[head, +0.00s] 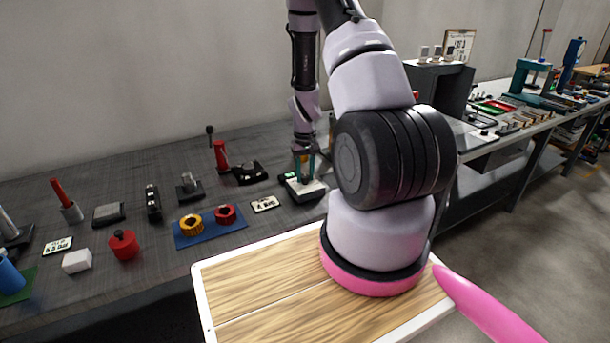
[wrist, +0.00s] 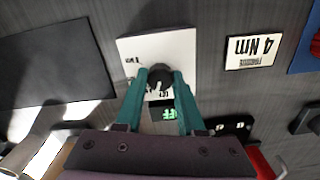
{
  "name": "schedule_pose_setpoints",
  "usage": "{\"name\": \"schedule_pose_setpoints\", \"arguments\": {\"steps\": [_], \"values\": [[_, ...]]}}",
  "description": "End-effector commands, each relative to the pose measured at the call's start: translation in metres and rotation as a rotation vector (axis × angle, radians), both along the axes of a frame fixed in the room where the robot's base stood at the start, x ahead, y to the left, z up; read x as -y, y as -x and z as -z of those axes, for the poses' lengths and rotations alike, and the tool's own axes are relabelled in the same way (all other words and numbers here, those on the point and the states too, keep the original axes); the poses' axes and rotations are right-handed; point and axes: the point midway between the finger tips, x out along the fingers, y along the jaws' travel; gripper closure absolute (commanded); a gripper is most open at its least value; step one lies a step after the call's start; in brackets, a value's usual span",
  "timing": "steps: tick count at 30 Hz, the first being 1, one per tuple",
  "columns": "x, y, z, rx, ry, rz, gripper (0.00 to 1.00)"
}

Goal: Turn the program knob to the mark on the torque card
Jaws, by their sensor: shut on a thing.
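The program knob (wrist: 158,78) is dark and round, on the white face of a small device (wrist: 128,47). My gripper (wrist: 160,75) is shut on the knob, one teal finger on each side. Small marks are printed around the knob, too small to read surely, and the fingers hide part of the face. A green-lit display (wrist: 166,114) shows between the fingers. The torque card (wrist: 253,50) lies on the bench to the right and reads 4 Nm, upside down. In the head view, my gripper (head: 304,164) is over the device (head: 304,191), left of which lies the card (head: 265,204).
A blue mat (head: 208,236) with a yellow ring (head: 190,225) and a red part (head: 225,214) lies left of the card. A red-handled tool (head: 221,156) and a black fixture (head: 249,173) stand behind. A dark flat plate (wrist: 55,60) lies left in the wrist view.

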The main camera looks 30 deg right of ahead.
Motion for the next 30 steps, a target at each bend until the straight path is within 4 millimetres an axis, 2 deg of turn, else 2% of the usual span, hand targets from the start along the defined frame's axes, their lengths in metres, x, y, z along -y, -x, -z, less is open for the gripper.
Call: {"name": "schedule_pose_setpoints", "arguments": {"steps": [12, 30], "values": [[0.0002, -0.0002, -0.0004, 0.0, 0.0, 0.23, 1.0], [0.0003, -0.0003, -0.0004, 0.001, 0.0, 0.276, 1.0]]}}
